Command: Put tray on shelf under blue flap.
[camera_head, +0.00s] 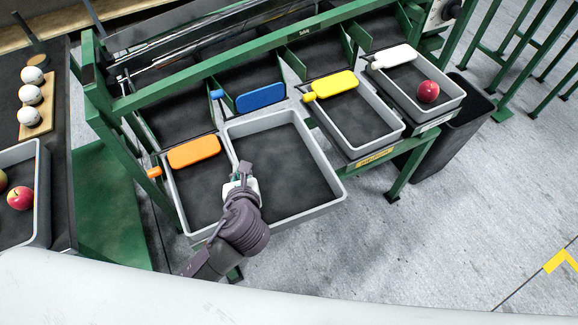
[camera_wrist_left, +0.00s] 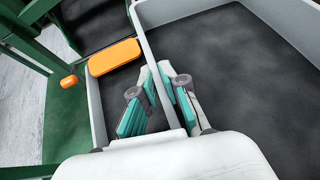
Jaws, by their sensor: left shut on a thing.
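An empty grey tray (camera_head: 317,150) with a dark floor is below and in front of the blue flap (camera_head: 260,97), its back edge close to the flap. Its near part sticks out towards me. My left gripper (camera_head: 240,178) is shut on the tray's left side wall. In the left wrist view the fingers (camera_wrist_left: 157,98) straddle this wall, one on each side. The tray's far rim shows there too (camera_wrist_left: 268,27). The shelf under the tray is mostly hidden by it. My right gripper is not in view.
Another grey tray (camera_head: 176,200) sits right beside on the left, under the orange flap (camera_head: 194,151). A tray under the yellow flap (camera_head: 330,86) stands to the right. A tray with a red apple (camera_head: 428,92) is under the white flap (camera_head: 394,56). Green rack posts (camera_head: 92,75) stand at left.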

